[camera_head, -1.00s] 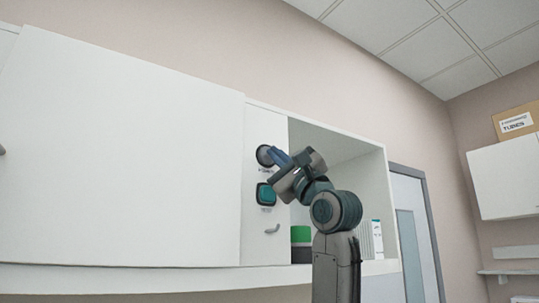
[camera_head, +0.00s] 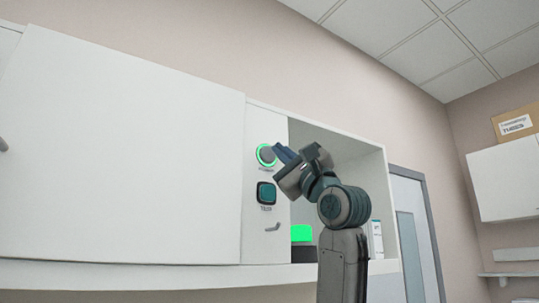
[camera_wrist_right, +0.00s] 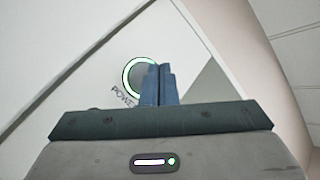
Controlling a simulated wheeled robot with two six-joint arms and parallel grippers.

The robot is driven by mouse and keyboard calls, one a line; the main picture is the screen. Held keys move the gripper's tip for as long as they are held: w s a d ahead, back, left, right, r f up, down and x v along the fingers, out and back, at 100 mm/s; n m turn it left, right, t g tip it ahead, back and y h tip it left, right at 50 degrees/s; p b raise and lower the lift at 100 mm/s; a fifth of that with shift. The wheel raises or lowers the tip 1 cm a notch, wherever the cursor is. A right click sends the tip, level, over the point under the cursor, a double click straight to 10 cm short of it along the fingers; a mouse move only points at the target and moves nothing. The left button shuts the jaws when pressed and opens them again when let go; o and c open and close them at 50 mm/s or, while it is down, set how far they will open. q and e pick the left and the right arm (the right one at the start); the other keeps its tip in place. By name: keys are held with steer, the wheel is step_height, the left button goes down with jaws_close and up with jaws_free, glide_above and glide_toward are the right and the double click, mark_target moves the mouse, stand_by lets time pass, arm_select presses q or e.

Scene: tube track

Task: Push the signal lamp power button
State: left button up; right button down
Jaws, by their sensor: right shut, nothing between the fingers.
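The round power button (camera_head: 267,155) sits high on the white cabinet's narrow panel. Its ring glows green. It also shows in the right wrist view (camera_wrist_right: 136,68), with part of the word "POWER" beside it and my fingers covering its right side. My right gripper (camera_head: 279,151) is shut and empty, its blue fingertips just right of the button; I cannot tell whether they touch it. Its fingers stand together in the right wrist view (camera_wrist_right: 159,84). The signal lamp (camera_head: 302,234), a bright green block on a dark base, stands in the open shelf, lit. My left gripper is not in view.
A square teal button (camera_head: 266,193) with a label is below the power button, and a small handle (camera_head: 272,227) is under that. A large white cabinet door (camera_head: 120,150) fills the left. A white box (camera_head: 376,239) stands in the shelf.

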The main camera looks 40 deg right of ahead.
steer(key=shift+s+a+b, duration=0.2)
steer(key=shift+s+b, duration=0.4)
steer(key=shift+s, duration=0.9)
steer(key=shift+s+a+b, duration=0.15)
steer(key=shift+s+b, duration=0.4)
steer(key=shift+s, duration=0.9)
